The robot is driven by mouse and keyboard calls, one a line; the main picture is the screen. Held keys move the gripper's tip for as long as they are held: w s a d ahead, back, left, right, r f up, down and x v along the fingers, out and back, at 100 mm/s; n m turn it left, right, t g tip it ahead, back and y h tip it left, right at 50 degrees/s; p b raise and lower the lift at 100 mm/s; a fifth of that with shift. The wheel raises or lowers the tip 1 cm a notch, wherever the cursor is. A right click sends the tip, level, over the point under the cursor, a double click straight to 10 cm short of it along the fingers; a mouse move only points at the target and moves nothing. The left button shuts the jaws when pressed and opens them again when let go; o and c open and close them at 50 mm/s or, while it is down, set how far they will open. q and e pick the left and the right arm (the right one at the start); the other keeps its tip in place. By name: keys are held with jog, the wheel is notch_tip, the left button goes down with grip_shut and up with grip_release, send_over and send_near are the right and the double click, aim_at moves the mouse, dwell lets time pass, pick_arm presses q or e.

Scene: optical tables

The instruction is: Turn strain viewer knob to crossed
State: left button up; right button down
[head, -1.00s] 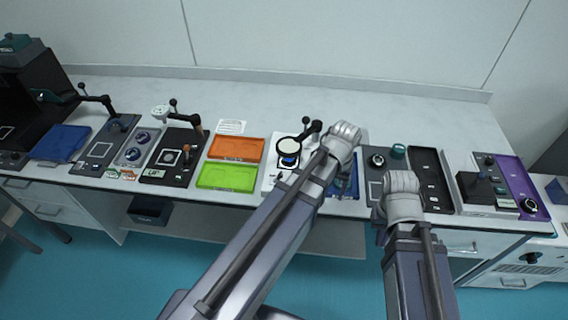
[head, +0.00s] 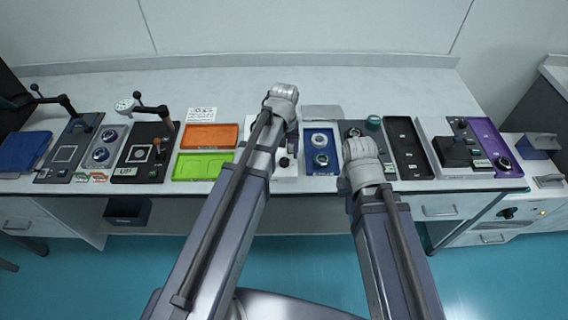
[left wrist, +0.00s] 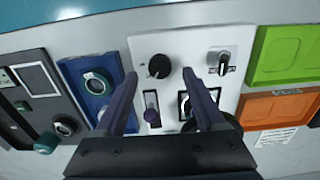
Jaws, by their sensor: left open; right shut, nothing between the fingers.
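A white panel (left wrist: 186,45), which I take as the strain viewer, lies under my left gripper; a strip of it shows in the head view (head: 287,184). In the left wrist view it has a round black knob (left wrist: 159,66), a silver-and-black lever knob (left wrist: 219,62), a small slider (left wrist: 151,110) and a dark square part, partly covered by a finger. My left gripper (left wrist: 160,73) is open, its fingertips on either side of the black knob, apparently above it and not gripping. The knob's marks are unreadable. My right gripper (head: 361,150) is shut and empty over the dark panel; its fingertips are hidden.
A blue tray (head: 322,171) with round parts lies right of the white panel. Orange (head: 209,136) and green (head: 203,166) trays lie left. A black tray (head: 408,150) and a purple panel (head: 497,145) are farther right.

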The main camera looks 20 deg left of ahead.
aim_at(284, 160)
pick_arm(q)
notch_tip(284, 160, down, 4)
jog(key=b, duration=0.2)
jog(key=shift+r+b, duration=0.2)
jog(key=shift+b, duration=0.1)
pick_arm(e)
notch_tip(284, 160, down, 4)
jog(key=shift+r, duration=0.2)
pick_arm(q)
grip_shut()
